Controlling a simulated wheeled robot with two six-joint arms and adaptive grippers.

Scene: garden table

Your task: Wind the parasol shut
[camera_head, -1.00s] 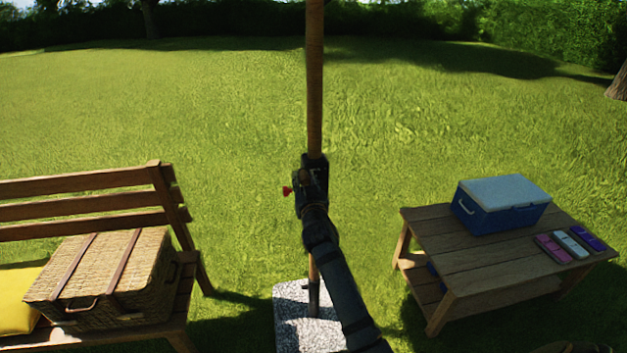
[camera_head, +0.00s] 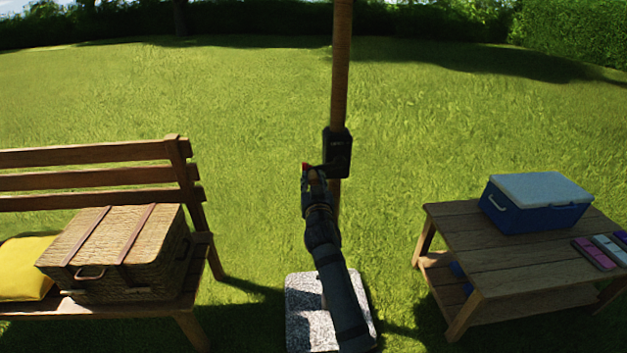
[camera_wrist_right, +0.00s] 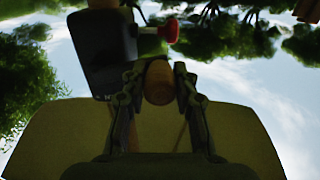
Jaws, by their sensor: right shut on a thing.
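The parasol's wooden pole (camera_head: 342,70) stands upright in the middle of the head view. A black crank housing (camera_head: 337,152) is fixed on it and also shows in the wrist view (camera_wrist_right: 102,50). My right gripper (camera_head: 314,180) is just left of the pole, below the housing's top. In the wrist view its fingers (camera_wrist_right: 158,88) are shut on the crank's round wooden knob (camera_wrist_right: 158,80). A red knob (camera_wrist_right: 168,31) shows beside the housing. A tan panel (camera_wrist_right: 240,135), apparently the canopy, lies behind the gripper. My left gripper is out of view.
The pole's speckled stone base (camera_head: 302,305) stands on the grass. At left, a wooden bench (camera_head: 90,181) holds a wicker basket (camera_head: 120,245) and a yellow cushion (camera_head: 25,270). At right, a low table (camera_head: 470,250) holds a blue cooler (camera_head: 535,203) and coloured slabs. Grass between is clear.

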